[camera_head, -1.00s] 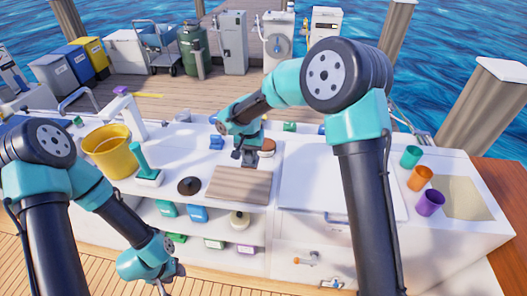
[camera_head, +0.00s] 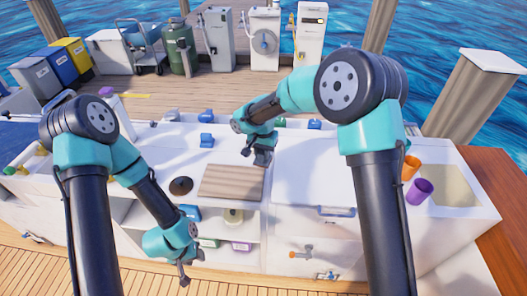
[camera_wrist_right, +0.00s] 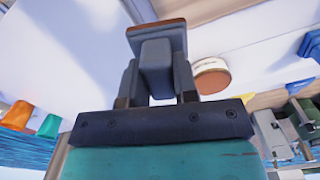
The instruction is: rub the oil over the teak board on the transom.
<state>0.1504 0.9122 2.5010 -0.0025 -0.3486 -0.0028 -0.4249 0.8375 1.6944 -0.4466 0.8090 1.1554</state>
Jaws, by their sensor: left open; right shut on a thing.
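The brown teak board (camera_head: 231,182) lies flat on the white transom top. My right gripper (camera_head: 263,156) is just behind the board's back right corner. In the right wrist view it (camera_wrist_right: 156,85) is shut on a grey block with a brown pad (camera_wrist_right: 157,27) on its end. Whether the pad touches anything cannot be told. A round tin with a brown top (camera_wrist_right: 212,77) stands beside the gripper in that view; it is hidden in the head view. My left gripper (camera_head: 184,280) is open and empty, low in front of the shelves.
An orange cup (camera_head: 410,167) and a purple cup (camera_head: 419,191) stand at the right. Blue items (camera_head: 207,140) stand behind the board. Open shelves and a drawer (camera_head: 333,225) are below the top.

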